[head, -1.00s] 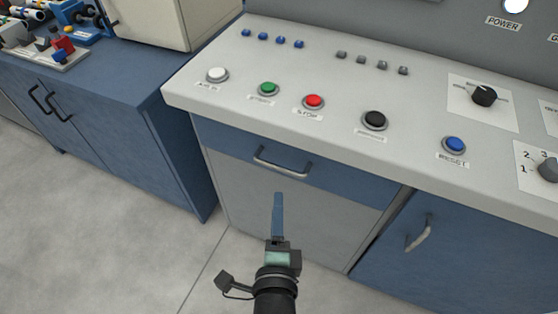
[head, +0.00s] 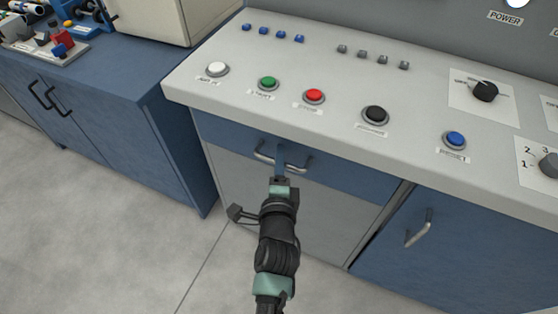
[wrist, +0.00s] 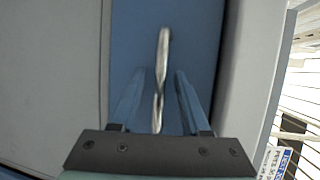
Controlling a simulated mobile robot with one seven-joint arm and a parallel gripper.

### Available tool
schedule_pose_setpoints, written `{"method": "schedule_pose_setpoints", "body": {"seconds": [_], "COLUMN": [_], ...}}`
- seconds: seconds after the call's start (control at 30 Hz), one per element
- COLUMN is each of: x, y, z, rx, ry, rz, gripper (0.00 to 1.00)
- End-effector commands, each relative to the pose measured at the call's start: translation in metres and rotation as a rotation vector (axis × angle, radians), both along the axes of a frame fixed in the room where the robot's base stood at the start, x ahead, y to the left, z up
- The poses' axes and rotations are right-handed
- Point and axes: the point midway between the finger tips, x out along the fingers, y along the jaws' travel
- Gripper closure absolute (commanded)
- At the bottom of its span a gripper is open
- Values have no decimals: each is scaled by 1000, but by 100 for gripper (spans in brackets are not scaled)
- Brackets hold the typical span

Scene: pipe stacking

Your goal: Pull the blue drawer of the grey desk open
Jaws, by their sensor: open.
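The blue drawer (head: 345,174) is at the top of the grey desk (head: 270,187), under the worktop. Its front looks flush with the desk. A silver bar handle (head: 299,170) runs across the drawer front. My gripper (head: 280,152) is at the handle, with its fingers over the handle's middle in the head view. In the wrist view the drawer front (wrist: 205,30) fills the middle and the handle (wrist: 163,55) runs lengthwise between the two blue fingers of my gripper (wrist: 162,75). The fingers are apart, one on each side of it. Contact with the handle cannot be told.
The desk's worktop (head: 215,105) with several buttons and knobs overhangs the drawer. A blue door (head: 465,255) with its own handle (head: 418,229) is at the lower right. A blue cabinet (head: 110,140) stands at the left. The floor (head: 110,245) in front is clear.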

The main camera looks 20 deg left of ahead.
Motion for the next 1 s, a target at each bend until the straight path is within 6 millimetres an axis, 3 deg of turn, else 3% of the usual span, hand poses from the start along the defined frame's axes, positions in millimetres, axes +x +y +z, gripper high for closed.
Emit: {"method": "schedule_pose_setpoints", "body": {"seconds": [0.17, 0.43, 1.0], "x": [0, 0, 0], "y": [0, 0, 0], "z": [0, 0, 0], "rx": [0, 0, 0], "ry": [0, 0, 0], "rz": [0, 0, 0], "gripper": [54, 100, 100]}}
